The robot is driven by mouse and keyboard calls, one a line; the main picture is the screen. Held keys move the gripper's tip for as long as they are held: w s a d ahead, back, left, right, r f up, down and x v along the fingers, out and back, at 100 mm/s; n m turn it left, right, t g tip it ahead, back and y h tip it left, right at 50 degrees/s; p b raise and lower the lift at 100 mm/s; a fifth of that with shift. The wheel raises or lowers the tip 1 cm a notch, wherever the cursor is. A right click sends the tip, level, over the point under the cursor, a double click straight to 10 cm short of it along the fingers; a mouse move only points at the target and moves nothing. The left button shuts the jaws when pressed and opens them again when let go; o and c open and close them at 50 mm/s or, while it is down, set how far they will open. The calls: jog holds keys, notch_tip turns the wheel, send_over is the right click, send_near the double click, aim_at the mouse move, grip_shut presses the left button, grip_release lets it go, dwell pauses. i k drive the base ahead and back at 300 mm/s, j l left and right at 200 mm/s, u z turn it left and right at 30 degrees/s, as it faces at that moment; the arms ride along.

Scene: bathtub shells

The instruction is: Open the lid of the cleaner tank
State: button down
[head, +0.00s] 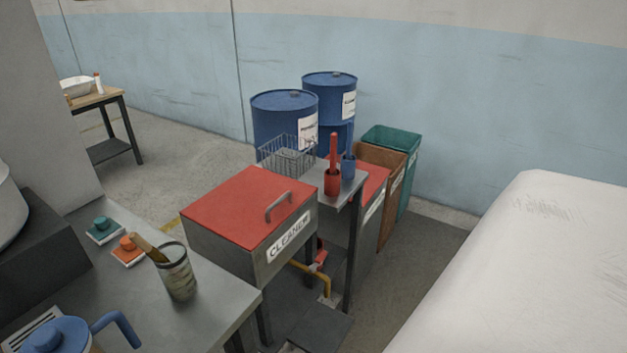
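The cleaner tank (233,255) is a grey metal box on legs in the middle of the head view, with a white "CLEANER" label (288,239) on its front. Its flat red lid (235,207) lies shut on top. A grey bar handle (278,206) stands on the lid near the label side. My gripper does not show in this view.
A grey bench (215,290) at the lower left holds a container (176,274) with a brush and a blue-lidded pitcher (58,337). A wire basket (287,157) and a red cup (332,182) stand behind the tank. A large white tub shell (540,270) fills the right.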

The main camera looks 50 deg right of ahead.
aim_at(244, 210)
jog(key=z, duration=1)
jog(key=i+z, duration=0.15)
jog(key=i, duration=0.8)
jog(key=j, duration=0.1)
